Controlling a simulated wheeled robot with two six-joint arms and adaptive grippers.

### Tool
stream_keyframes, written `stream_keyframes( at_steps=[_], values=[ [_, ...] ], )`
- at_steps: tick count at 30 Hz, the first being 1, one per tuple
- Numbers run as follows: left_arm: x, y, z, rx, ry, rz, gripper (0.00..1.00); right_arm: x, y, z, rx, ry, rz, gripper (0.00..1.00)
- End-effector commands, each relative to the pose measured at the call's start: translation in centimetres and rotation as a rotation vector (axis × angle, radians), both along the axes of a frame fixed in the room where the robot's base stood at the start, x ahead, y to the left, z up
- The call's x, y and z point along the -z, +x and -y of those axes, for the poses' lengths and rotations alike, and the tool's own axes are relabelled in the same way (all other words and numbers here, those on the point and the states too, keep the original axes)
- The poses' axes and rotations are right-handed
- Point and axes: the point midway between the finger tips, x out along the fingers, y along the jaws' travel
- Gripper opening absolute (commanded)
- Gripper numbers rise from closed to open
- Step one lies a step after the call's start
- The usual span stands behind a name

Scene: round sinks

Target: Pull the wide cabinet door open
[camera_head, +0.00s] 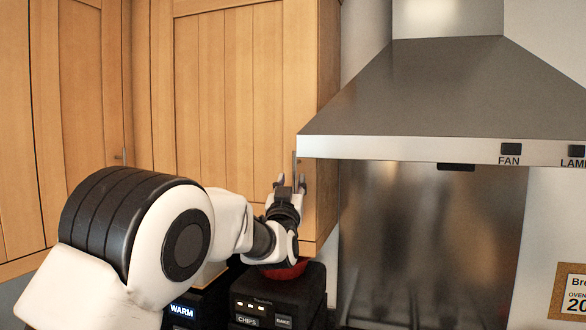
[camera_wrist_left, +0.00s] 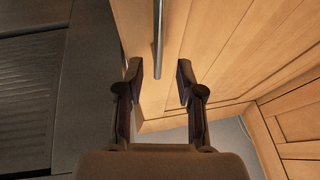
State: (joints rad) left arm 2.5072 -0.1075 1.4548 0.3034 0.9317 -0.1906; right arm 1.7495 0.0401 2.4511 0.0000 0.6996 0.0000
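The wide wooden cabinet door (camera_head: 228,95) is at the upper middle of the head view and looks shut. Its slim vertical metal handle (camera_head: 294,163) is near the door's lower right edge. My left gripper (camera_head: 290,184) is at the handle's lower part. In the left wrist view, the gripper (camera_wrist_left: 160,76) is open, with a finger on each side of the handle's lower end (camera_wrist_left: 158,40). Gaps show on both sides of the bar. I cannot tell how deep it sits between the fingers. My right gripper is out of view.
A steel range hood (camera_head: 430,100) stands close to the right of the cabinet. Another wooden door (camera_head: 80,100) is at the left. Black appliances (camera_head: 262,300) and a red object (camera_head: 285,271) are below my left gripper.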

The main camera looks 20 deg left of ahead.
Motion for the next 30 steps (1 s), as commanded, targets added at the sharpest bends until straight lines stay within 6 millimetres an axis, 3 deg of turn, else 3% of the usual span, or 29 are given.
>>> stream_keyframes(
  at_steps=[1,4,14,15,18,30],
  values=[
    [-1.1,1.0,-0.2,-0.001,-0.001,-0.001,0.37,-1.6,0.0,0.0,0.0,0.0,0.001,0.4],
    [-1.5,2.6,-0.5,0.0,-0.001,-0.003,0.37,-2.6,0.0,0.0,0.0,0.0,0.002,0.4],
    [-1.4,3.7,-0.6,0.0,0.0,-0.004,0.37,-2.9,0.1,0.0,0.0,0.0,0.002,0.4],
    [-1.4,3.7,-0.6,0.0,0.0,-0.004,0.33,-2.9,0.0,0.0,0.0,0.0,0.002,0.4],
    [-1.4,3.7,-0.6,0.001,0.001,-0.004,0.0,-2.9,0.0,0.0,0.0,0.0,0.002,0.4],
    [-1.0,3.4,-1.0,0.011,-0.001,-0.006,0.0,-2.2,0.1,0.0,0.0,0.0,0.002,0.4]
  ],
)
